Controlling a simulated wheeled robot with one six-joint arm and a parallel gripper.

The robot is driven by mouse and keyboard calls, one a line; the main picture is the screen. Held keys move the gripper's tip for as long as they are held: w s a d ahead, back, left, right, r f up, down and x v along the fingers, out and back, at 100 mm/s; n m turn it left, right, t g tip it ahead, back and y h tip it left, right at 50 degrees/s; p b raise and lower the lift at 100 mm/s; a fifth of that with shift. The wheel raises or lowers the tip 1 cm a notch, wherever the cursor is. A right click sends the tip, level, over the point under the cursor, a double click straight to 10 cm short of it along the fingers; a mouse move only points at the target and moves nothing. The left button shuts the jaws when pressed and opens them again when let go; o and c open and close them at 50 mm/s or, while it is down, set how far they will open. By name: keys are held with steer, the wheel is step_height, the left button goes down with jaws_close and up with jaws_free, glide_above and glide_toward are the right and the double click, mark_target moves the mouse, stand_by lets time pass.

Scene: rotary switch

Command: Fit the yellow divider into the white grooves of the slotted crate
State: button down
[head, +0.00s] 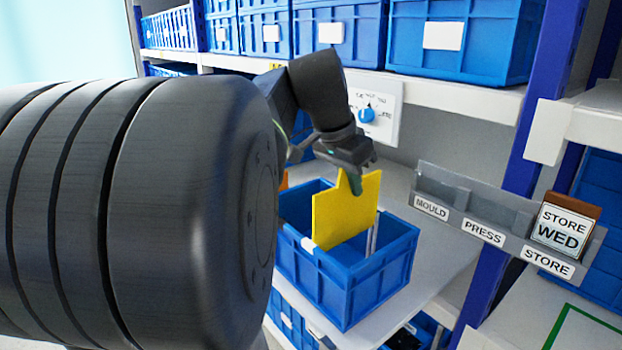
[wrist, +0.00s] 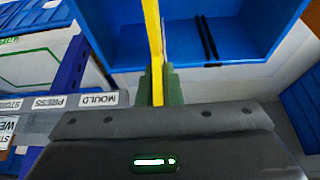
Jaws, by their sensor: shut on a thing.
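The yellow divider (head: 340,214) is a flat upright plate gripped at its top edge by my gripper (head: 355,185). In the wrist view the divider (wrist: 153,35) is seen edge-on between the green fingertips of my gripper (wrist: 158,88). The blue slotted crate (head: 347,290) stands below it; its interior (wrist: 235,35) also shows in the wrist view. A white groove mark (head: 307,243) shows at the left rim, and a white strip (head: 372,238) shows on the inner right side. The divider's lower edge is near rim height; I cannot tell whether it sits in the grooves.
The crate stands on a pale shelf (head: 440,262). A rotary switch (head: 367,115) is on the panel behind. A grey labelled rail (head: 480,215) with a STORE WED card (head: 562,228) is at right. Blue bins (head: 455,40) fill the upper shelf.

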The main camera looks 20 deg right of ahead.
mark_target(348, 238)
steer(key=shift+f+b, duration=3.5)
steer(key=shift+f, duration=1.45)
steer(key=c, duration=1.5)
jaws_free()
steer(key=shift+r, duration=0.1)
steer(key=p+v, duration=0.1)
steer(key=v, duration=1.2)
steer(key=shift+s+a+r, duration=0.15)
steer(key=shift+a+r, duration=0.1)
steer(key=b+x, duration=0.1)
steer(key=x, duration=1.2)
steer(key=shift+d+f, duration=0.25)
steer(key=shift+f, duration=0.05)
steer(key=shift+r, duration=0.1)
